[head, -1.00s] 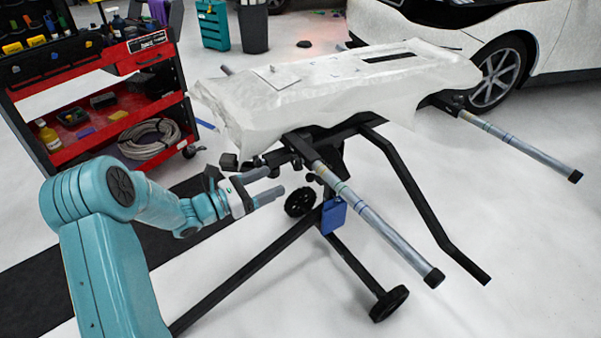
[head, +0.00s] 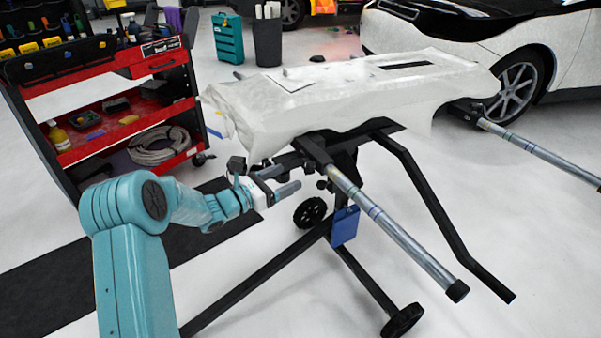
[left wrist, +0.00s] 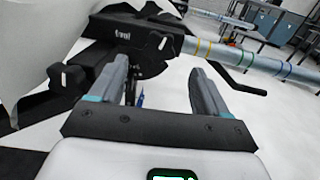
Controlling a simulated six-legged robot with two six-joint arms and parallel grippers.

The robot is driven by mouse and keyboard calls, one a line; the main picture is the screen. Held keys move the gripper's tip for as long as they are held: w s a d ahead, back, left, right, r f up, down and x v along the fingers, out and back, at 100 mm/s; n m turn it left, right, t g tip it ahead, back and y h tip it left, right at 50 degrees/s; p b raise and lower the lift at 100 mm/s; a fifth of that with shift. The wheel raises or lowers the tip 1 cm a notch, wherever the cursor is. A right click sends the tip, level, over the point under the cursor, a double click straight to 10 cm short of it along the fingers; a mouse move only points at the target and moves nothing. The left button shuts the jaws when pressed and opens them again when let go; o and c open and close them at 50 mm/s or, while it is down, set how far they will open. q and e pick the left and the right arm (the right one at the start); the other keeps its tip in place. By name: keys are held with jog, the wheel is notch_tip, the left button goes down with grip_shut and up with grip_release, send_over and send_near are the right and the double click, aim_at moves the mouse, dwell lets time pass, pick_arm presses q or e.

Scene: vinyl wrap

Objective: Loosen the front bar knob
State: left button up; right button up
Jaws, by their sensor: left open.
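The front bar (head: 400,235) is a grey tube with coloured bands, running out from the black stand toward the lower right; it also shows in the left wrist view (left wrist: 260,65). Its black mount (left wrist: 115,42) carries small white lettering. A small dark knob (left wrist: 165,44) sits at the mount by the tube's start, beyond my fingers. In the head view a small dark knob (head: 322,184) shows under the bar, just right of the fingertips. My left gripper (head: 290,178) is open and empty, fingers pointing at the mount area, apart from the knob. My right gripper is out of view.
A white-wrapped panel (head: 340,95) lies on the stand above my gripper. A blue box (head: 344,226) hangs on the stand's leg. A second bar (head: 545,155) sticks out farther back. A red tool cart (head: 160,75) stands left, a white car behind.

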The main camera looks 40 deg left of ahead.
aim_at(305, 169)
pick_arm(q)
jog(key=x, duration=0.6)
jog(key=c, duration=1)
